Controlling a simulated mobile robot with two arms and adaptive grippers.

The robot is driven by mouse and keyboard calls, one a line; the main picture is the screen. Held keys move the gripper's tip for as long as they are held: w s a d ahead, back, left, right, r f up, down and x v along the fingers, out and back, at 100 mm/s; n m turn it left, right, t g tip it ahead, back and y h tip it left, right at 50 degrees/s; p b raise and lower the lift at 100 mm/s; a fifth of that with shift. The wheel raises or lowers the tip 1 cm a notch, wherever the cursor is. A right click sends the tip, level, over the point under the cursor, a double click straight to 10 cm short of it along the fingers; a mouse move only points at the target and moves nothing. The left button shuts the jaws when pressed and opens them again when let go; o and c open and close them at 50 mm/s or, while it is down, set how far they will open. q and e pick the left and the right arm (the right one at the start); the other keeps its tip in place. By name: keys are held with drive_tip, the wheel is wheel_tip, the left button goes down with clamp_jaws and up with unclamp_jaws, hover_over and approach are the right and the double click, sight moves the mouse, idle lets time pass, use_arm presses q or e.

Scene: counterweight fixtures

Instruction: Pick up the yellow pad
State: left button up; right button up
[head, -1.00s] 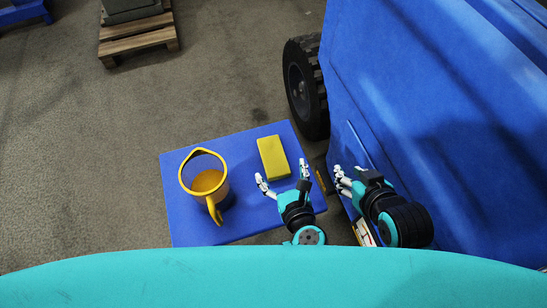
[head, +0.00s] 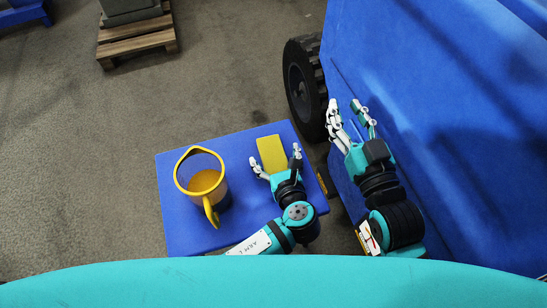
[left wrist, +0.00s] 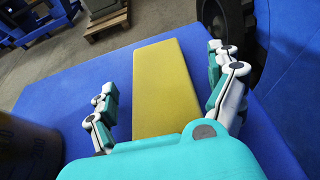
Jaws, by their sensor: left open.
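The yellow pad (head: 271,152) is a flat rectangular block lying on the blue table (head: 240,230). My left gripper (head: 276,162) is open at the pad's near end in the head view. In the left wrist view the pad (left wrist: 163,85) lies between the two spread fingers of the left gripper (left wrist: 165,100), with a gap showing on each side; whether they touch it is not clear. My right gripper (head: 350,115) is to the right of the table in front of the blue panel, fingers apart and empty.
A measuring jug (head: 222,198) with yellow rim, handle and amber contents stands on the table left of the pad. A large blue body (head: 450,120) with a black wheel (head: 305,85) rises at the right. A wooden pallet (head: 135,45) lies on the floor behind.

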use_arm(q)
drive_tip(key=shift+w+a+f, duration=0.1)
drive_tip(key=shift+a+f, duration=0.05)
